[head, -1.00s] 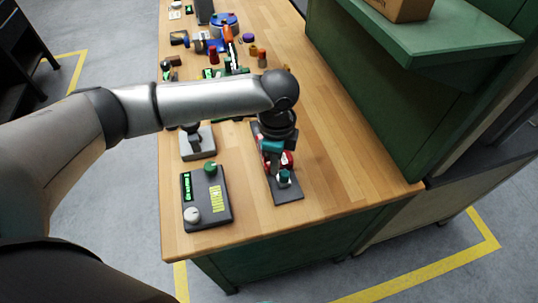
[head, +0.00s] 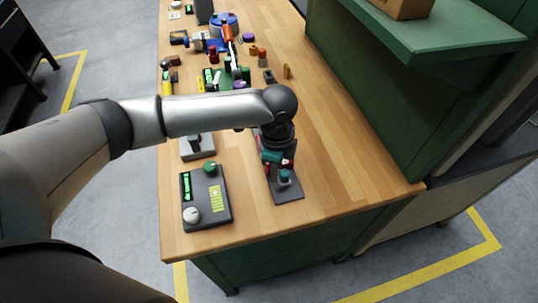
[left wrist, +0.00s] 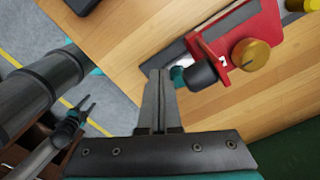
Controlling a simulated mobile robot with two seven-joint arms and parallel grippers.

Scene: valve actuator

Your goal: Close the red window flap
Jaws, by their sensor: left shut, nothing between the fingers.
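The red valve actuator (left wrist: 235,35) is in the left wrist view's upper right, with a gold-brown knob (left wrist: 250,54), a black cylinder (left wrist: 201,73) and a small teal part (left wrist: 178,76). In the head view, its dark base plate (head: 289,190) is near the bench's front; my arm hides much of it. I cannot make out the flap's position. My left gripper (left wrist: 159,72) is shut and empty, its fingertips close beside the teal part; contact is unclear. In the head view it shows just below my wrist (head: 270,157). My right gripper (left wrist: 88,103) appears small, fingers apart.
A dark control box (head: 205,210) with knobs stands left of the actuator. Several coloured devices (head: 222,45) fill the bench's far part. A green shelf (head: 435,35) overhangs on the right. Bare wood (head: 340,150) lies right of the actuator.

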